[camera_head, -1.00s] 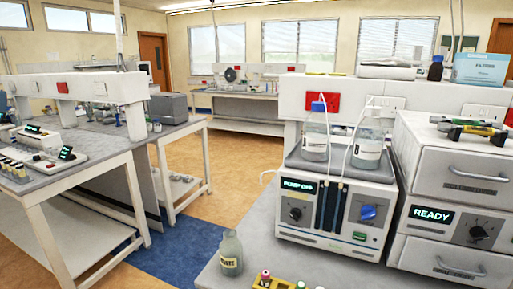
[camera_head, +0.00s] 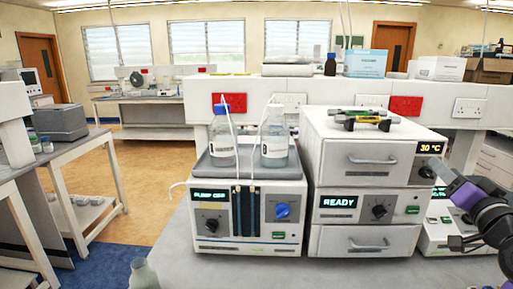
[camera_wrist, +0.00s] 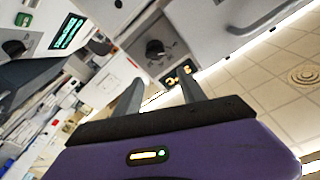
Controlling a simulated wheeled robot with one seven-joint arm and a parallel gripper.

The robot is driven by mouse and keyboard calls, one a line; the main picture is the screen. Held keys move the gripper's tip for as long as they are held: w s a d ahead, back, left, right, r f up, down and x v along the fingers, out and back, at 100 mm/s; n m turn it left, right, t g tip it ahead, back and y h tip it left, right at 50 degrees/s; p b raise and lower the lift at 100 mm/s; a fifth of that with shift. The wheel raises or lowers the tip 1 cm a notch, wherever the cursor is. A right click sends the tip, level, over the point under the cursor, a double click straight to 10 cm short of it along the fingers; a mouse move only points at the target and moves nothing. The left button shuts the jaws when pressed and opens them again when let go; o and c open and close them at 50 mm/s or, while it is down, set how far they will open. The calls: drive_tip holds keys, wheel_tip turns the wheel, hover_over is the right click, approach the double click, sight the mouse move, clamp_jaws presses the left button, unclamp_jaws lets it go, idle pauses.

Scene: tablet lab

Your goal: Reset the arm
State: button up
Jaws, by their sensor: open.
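My gripper shows at the right edge of the head view (camera_head: 437,168), with its purple body and dark wrist behind it. In the wrist view its two grey fingers (camera_wrist: 162,92) stand apart with nothing between them. It is open and empty. The fingertips appear close to the front of the stacked grey unit that carries a 30 °C display (camera_head: 431,148). I cannot tell whether they touch it. That display also shows tilted between the fingers in the wrist view (camera_wrist: 180,75).
The pump unit (camera_head: 247,215) bears two bottles (camera_head: 222,145). A clear bottle (camera_head: 143,275) stands at the bench's front left. The bench front (camera_head: 300,275) is mostly bare.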

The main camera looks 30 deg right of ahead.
drive_tip(key=s+a+f+n+t+y, duration=0.1)
drive_tip(key=s+a+f+n, duration=0.2)
drive_tip(key=a+f, duration=0.75)
drive_tip(key=s+a+f+n+t+y, duration=0.1)
drive_tip(key=s+a+f+n, duration=0.35)
drive_tip(key=a, duration=1.05)
drive_tip(key=s+a+f+n+g+y, duration=0.1)
drive_tip(key=s+a+f+y, duration=0.3)
drive_tip(key=a, duration=0.5)
drive_tip(key=s+a+f+n+g+y, duration=0.1)
drive_tip(key=s+a+f+n+y, duration=0.3)
drive_tip(key=s+a+f, duration=0.4)
drive_tip(key=s+a+y, duration=0.1)
drive_tip(key=s, duration=0.1)
drive_tip(key=shift+s+a+f+g, duration=0.2)
drive_tip(key=shift+s+a+g, duration=0.15)
drive_tip(key=shift+s+g, duration=0.05)
